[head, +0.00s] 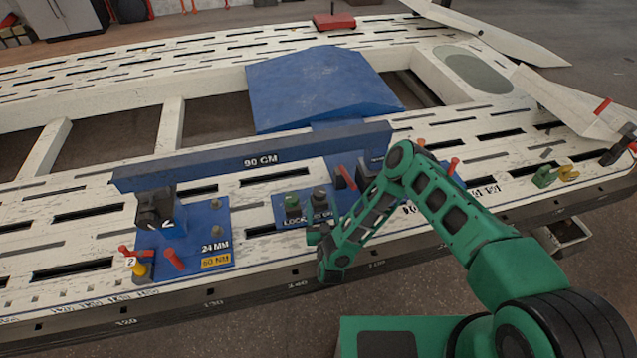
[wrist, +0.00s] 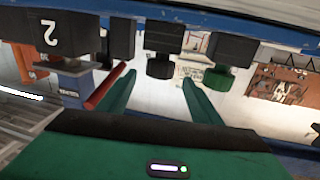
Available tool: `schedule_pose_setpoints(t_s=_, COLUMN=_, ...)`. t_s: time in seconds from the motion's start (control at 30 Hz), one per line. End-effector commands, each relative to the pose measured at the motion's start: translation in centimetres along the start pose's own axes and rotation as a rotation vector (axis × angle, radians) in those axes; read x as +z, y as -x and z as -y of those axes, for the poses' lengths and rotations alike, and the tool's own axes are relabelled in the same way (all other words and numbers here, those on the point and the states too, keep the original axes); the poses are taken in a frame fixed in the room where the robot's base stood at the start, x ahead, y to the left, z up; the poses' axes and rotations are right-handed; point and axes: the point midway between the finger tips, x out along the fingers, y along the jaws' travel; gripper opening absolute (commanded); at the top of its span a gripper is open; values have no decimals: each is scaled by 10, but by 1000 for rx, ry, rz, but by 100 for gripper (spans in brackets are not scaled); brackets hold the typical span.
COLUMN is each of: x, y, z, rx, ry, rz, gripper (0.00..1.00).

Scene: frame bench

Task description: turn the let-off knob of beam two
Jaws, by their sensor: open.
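In the head view a small blue panel below the beam bears a green knob (head: 292,202), with the word LOCK under it, and a dark knob (head: 320,198). The dark knob's label is not clearly legible. My gripper (head: 318,236) is just in front of this panel. In the wrist view my gripper (wrist: 158,78) has its two green fingers apart and empty. The dark knob (wrist: 163,62) lies ahead between the fingertips, with no visible contact. The green knob (wrist: 220,76) is right of the right finger. A clamp block marked 2 (head: 156,208) also shows in the wrist view (wrist: 55,35).
A blue beam marked 90 CM (head: 260,155) runs above the panel. A yellow knob (head: 138,270), tagged 2, has a red handle. A red lever (wrist: 108,87) is close to the left finger in the wrist view. The slotted white bench (head: 75,235) carries other fittings at right.

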Motion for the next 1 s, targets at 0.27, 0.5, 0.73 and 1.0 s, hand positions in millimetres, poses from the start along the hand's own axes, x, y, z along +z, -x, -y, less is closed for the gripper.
schedule_pose_setpoints(t_s=0.27, x=-2, y=-35, z=0, rx=2, ry=2, rz=-6, gripper=59)
schedule_pose_setpoints(t_s=0.5, x=-2, y=-77, z=0, rx=1, ry=1, rz=-5, gripper=59)
schedule_pose_setpoints(t_s=0.73, x=-1, y=-101, z=0, rx=1, ry=1, rz=-4, gripper=59)
schedule_pose_setpoints(t_s=1.0, x=-1, y=-107, z=0, rx=0, ry=0, rz=-2, gripper=59)
